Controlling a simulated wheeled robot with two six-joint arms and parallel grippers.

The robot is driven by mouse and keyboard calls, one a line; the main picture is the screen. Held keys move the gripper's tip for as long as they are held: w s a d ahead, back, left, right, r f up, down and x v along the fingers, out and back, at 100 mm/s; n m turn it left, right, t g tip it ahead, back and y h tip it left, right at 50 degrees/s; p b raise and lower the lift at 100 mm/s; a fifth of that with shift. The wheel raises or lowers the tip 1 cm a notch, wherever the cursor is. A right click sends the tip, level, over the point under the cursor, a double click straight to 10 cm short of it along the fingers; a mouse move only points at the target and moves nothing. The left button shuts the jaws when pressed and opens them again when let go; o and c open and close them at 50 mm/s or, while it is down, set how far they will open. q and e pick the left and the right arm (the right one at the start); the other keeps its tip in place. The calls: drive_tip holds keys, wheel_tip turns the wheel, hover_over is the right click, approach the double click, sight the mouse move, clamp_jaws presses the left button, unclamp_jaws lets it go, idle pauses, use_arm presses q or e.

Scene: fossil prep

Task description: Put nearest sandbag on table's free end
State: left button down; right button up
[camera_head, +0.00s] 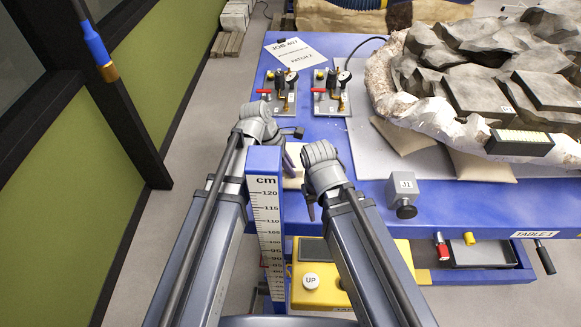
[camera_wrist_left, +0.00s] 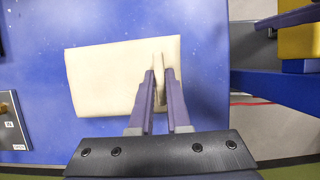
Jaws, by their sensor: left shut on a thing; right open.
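A cream sandbag (camera_wrist_left: 110,80) lies over the blue table top in the left wrist view; whether it rests on the top or hangs just above it is hard to tell. My left gripper (camera_wrist_left: 161,78) is shut on a pinched fold at its right part. In the head view only a bit of this sandbag (camera_head: 293,172) shows beside the measuring column, under my left gripper (camera_head: 290,160). My right gripper (camera_head: 311,208) is open near the table's front edge, its fingers mostly hidden. The blue table (camera_head: 345,215) has its free end at the left.
More sandbags (camera_head: 404,136) (camera_head: 478,167) lie under the jacketed fossil (camera_head: 470,80). A grey J1 block (camera_head: 403,190) sits near the front edge. A yellow unit (camera_head: 310,285) is below.

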use_arm(q)
drive_tip(key=shift+f, duration=0.65)
use_arm(e)
drive_tip(key=shift+f, duration=0.65)
use_arm(q)
drive_tip(key=shift+f+b, duration=0.1)
drive_tip(key=shift+b, duration=0.25)
use_arm(e)
drive_tip(key=shift+f, duration=0.1)
use_arm(q)
drive_tip(key=c, duration=0.9)
unclamp_jaws()
drive_tip(key=shift+p+v, duration=5.65)
drive_tip(key=shift+v, duration=0.5)
use_arm(e)
wheel_tip(320, 180, up, 11)
use_arm(q)
drive_tip(key=shift+d, duration=0.1)
